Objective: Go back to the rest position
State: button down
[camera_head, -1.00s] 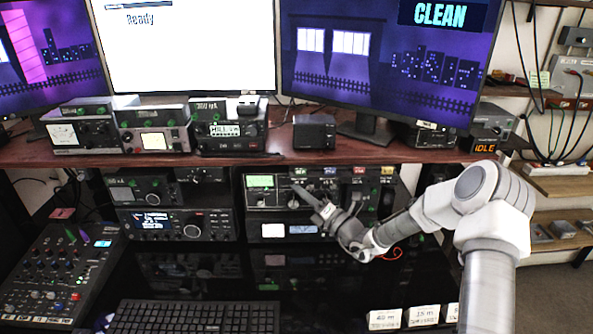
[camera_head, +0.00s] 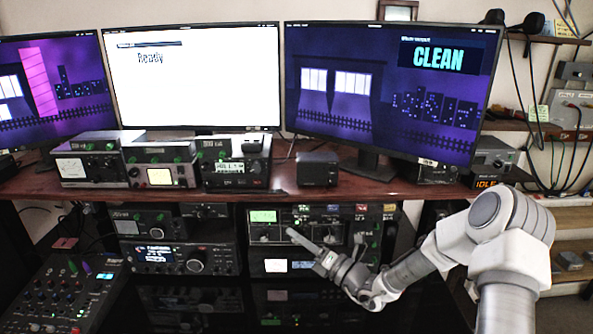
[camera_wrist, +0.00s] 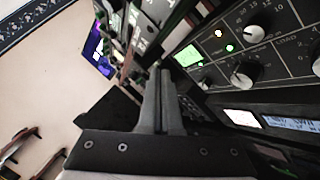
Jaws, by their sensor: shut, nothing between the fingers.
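My gripper (camera_head: 291,234) is in front of the rack unit with the green display (camera_head: 263,216), below the desk shelf. Its fingers are closed together and hold nothing. In the wrist view the gripper (camera_wrist: 158,75) points past the same panel, whose knobs (camera_wrist: 246,75) and green screen (camera_wrist: 187,56) are on the right. The fingers look apart from the knobs, though the exact gap is hard to judge. My arm comes in from the right.
Three monitors stand on the wooden shelf (camera_head: 385,188); the right one (camera_head: 390,90) reads CLEAN. Several radios and a small black box (camera_head: 317,168) sit below them. A mixer (camera_head: 70,290) is at the lower left. A box at right reads IDLE (camera_head: 487,184).

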jog(key=s+a+r+n+g+h, duration=0.2)
jog(key=s+r+n+g, duration=0.2)
jog(key=s+n+g, duration=0.5)
jog(key=s+a+r+n+g+h, duration=0.2)
jog(key=s+a+r+n+g, duration=0.15)
jog(key=s+n, duration=0.9)
jog(key=s+d+r+n+t+h, duration=0.2)
jog(key=s+d+n+h, duration=0.3)
jog(key=d, duration=0.4)
jog(key=s+d+r+n+t+h, duration=0.3)
jog(key=s+d+r+n+h, duration=0.2)
jog(key=s+d+n, duration=0.3)
jog(key=shift+d+r+n+h+p, duration=0.3)
jog(key=shift+d+n+h+p, duration=0.15)
jog(key=shift+d+n+h, duration=0.4)
